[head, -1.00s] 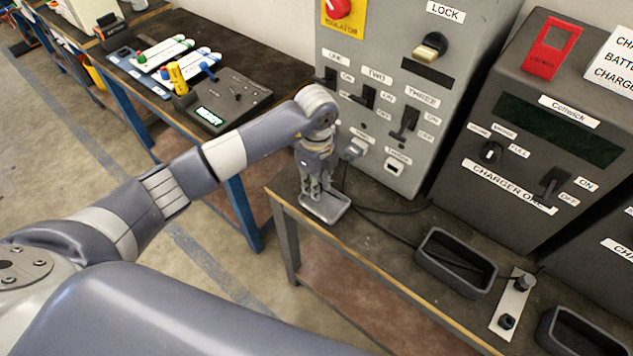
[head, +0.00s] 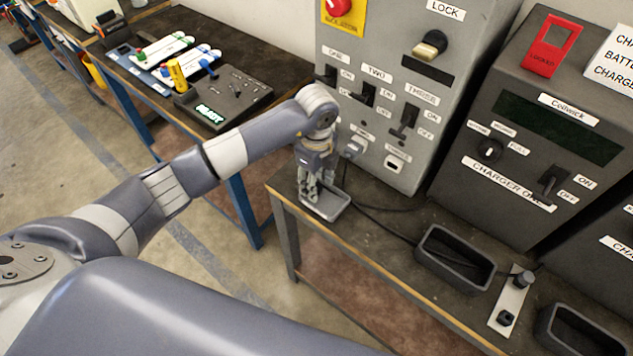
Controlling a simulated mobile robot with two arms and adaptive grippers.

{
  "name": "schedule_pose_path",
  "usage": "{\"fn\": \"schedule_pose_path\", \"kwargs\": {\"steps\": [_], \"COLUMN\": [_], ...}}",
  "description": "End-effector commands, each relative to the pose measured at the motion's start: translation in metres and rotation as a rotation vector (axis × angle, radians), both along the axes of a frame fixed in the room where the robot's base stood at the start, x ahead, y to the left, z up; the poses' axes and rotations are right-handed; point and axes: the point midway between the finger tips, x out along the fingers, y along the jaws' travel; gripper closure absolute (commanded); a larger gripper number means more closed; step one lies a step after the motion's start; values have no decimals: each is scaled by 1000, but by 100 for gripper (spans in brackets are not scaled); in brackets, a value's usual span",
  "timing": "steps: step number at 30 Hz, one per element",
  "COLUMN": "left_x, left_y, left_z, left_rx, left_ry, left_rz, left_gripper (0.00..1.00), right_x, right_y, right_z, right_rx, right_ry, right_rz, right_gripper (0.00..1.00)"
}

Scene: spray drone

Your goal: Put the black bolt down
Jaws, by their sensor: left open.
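My left gripper (head: 309,198) points down into a small shallow grey tray (head: 331,215) near the left end of the front bench. Its fingers are open, with the tips low, at or just above the tray floor. I cannot make out the black bolt; the fingers and the tray's small size in view may hide it. My right gripper is not in view.
Right of the tray are a cable (head: 385,228), an empty dark bin (head: 457,262) and a pale plate with black knobs (head: 511,300). A grey switch cabinet (head: 390,110) stands close behind. Charger one (head: 540,150) stands farther right.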

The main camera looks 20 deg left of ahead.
Motion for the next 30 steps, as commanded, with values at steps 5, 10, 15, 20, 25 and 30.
{"fn": "schedule_pose_path", "kwargs": {"steps": [5,10,15,20,25,30], "left_x": [2,1,1,0,0,0], "left_y": [0,0,0,0,0,0], "left_z": [33,71,99,111,114,114], "left_rx": [-1,0,1,0,0,0], "left_ry": [-7,-7,-4,-2,-1,-1], "left_rz": [-1,-1,0,-1,-1,-1], "left_gripper": [58,58,58,58,58,58], "right_x": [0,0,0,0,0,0], "right_y": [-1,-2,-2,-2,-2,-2], "right_z": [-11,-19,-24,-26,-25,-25], "right_rx": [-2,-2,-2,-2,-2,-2], "right_ry": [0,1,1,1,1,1], "right_rz": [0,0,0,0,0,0], "right_gripper": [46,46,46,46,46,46]}}
